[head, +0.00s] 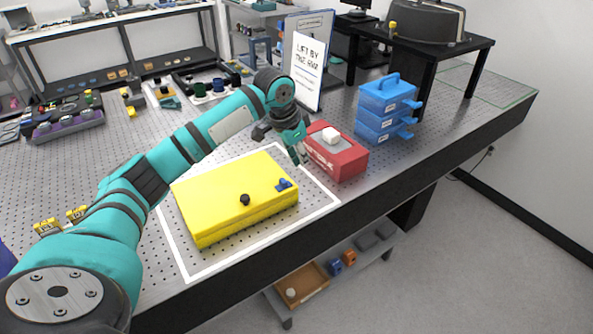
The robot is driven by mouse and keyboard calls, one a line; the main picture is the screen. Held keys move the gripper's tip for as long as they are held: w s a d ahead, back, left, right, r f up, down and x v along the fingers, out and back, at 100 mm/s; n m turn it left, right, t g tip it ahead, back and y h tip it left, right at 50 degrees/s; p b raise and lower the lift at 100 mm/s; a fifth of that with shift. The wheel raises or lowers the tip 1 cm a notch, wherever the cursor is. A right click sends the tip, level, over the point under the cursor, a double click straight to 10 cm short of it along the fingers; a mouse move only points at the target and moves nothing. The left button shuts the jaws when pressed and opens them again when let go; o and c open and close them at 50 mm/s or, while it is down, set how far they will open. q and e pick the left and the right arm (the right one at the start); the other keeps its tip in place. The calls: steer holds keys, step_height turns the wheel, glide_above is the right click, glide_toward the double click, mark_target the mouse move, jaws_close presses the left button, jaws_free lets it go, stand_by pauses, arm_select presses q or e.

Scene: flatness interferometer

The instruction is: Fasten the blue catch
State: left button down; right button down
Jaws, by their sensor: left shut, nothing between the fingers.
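A yellow case (232,192) lies flat and closed on the perforated table, inside a white outlined square. The blue catch (284,185) sits on the case near its right front corner; whether it is fastened is too small to tell. A black knob (245,199) stands on the case near the front edge. My left gripper (295,160) points down just beyond the right back part of the case, above and behind the catch and apart from it. It is shut and empty. My right gripper does not show.
A red box (338,153) with a white block (331,136) on top stands close right of my left gripper. A blue drawer unit (385,110) stands further right. A sign (309,62) stands behind. The table's front edge runs close before the case.

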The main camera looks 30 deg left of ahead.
mark_target(292, 184)
arm_select(q)
steer(key=a+r, duration=0.1)
steer(key=w+a+r, duration=0.1)
steer(key=r, duration=0.1)
steer(key=shift+a+r+n, duration=0.1)
steer(key=shift+n, duration=0.2)
step_height(292, 184, down, 9)
steer(key=p, duration=0.4)
steer(key=shift+s+f+p, duration=0.15)
steer(key=shift+f+p, duration=0.05)
steer(key=shift+p, duration=0.1)
steer(key=shift+s+a, duration=0.15)
steer(key=shift+s, duration=0.2)
steer(key=shift+w+f, duration=0.1)
steer(key=shift+w, duration=0.1)
